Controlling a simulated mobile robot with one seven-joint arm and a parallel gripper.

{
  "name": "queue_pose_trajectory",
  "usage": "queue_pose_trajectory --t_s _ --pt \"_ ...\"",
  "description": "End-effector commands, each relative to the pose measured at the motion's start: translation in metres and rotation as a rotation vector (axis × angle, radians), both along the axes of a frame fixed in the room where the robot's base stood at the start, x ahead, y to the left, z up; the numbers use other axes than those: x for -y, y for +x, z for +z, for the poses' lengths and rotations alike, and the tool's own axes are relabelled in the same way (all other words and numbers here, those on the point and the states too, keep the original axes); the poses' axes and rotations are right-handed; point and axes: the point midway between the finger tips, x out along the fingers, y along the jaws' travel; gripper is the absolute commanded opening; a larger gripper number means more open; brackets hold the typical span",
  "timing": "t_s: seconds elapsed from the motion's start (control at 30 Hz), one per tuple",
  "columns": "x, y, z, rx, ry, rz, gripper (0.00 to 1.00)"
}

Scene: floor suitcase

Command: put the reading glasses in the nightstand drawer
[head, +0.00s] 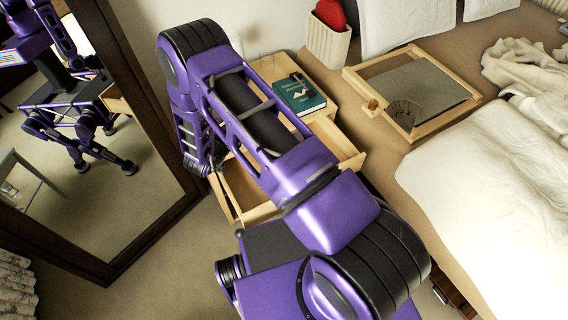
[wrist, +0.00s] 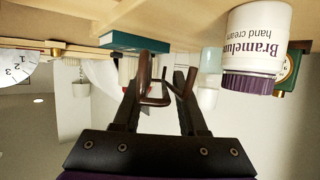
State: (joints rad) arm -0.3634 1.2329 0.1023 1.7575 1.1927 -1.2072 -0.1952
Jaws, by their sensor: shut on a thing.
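The reading glasses (wrist: 154,102) have a brown frame and show in the wrist view between the fingers of my gripper (wrist: 160,82). The gripper is shut on them and holds them in the air. The nightstand (head: 284,69) is light wood, and its drawer (head: 241,187) is pulled open in the head view. My arm crosses in front of the drawer and hides its middle. In the head view my gripper and the glasses cannot be made out clearly behind the arm.
A teal book (head: 300,94) lies on the nightstand. The wrist view, upside down, shows a hand cream jar (wrist: 254,40) and a clock (wrist: 288,72). A mirror (head: 95,170) stands left of the nightstand. The bed, with a wooden tray (head: 455,75), is at right.

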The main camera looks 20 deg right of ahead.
Motion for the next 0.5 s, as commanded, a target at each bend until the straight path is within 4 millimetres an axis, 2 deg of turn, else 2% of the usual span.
queue_pose_trajectory --t_s 0.1,0.2,0.37,0.5 --pt "-0.004 -0.035 -0.004 -0.001 0.000 -0.107 0.00" --pt "-0.004 -0.058 -0.006 -0.001 0.000 -0.177 0.00" --pt "-0.004 -0.079 -0.008 0.001 0.002 -0.239 0.00" --pt "-0.004 -0.084 -0.027 0.000 0.000 -0.253 0.00"
